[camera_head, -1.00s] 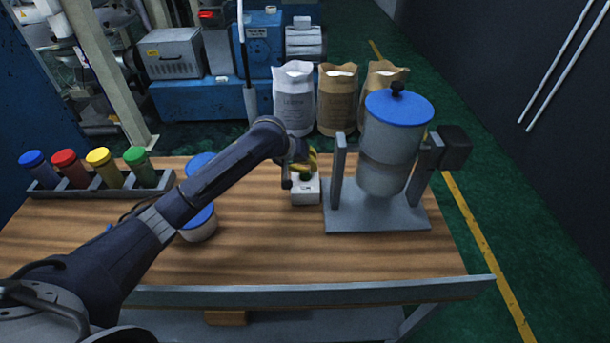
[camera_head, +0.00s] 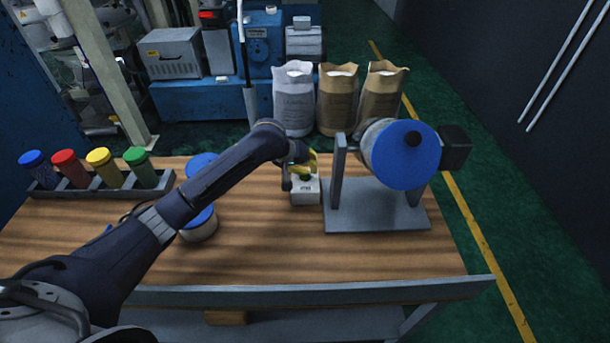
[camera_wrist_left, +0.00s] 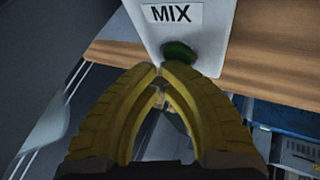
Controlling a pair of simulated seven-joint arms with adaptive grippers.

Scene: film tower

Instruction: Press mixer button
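The mixer (camera_head: 382,160) stands on a grey stand (camera_head: 375,218) at the right of the table, its grey drum tilted so that the blue lid faces the camera. The white button box (camera_head: 305,197) sits just left of the stand. Its green button (camera_wrist_left: 180,52) and "MIX" label (camera_wrist_left: 171,13) show in the left wrist view. My left gripper (camera_head: 309,167) is over the box. In the wrist view its yellow fingers (camera_wrist_left: 159,70) are shut, tips together right by the button; whether they touch it I cannot tell. My right gripper is not in view.
A rack (camera_head: 100,190) with several coloured-lid bottles stands at the table's left. Blue-lidded containers (camera_head: 198,225) lie partly behind my left arm. Paper sacks (camera_head: 337,98) stand behind the table. The table's front right is clear.

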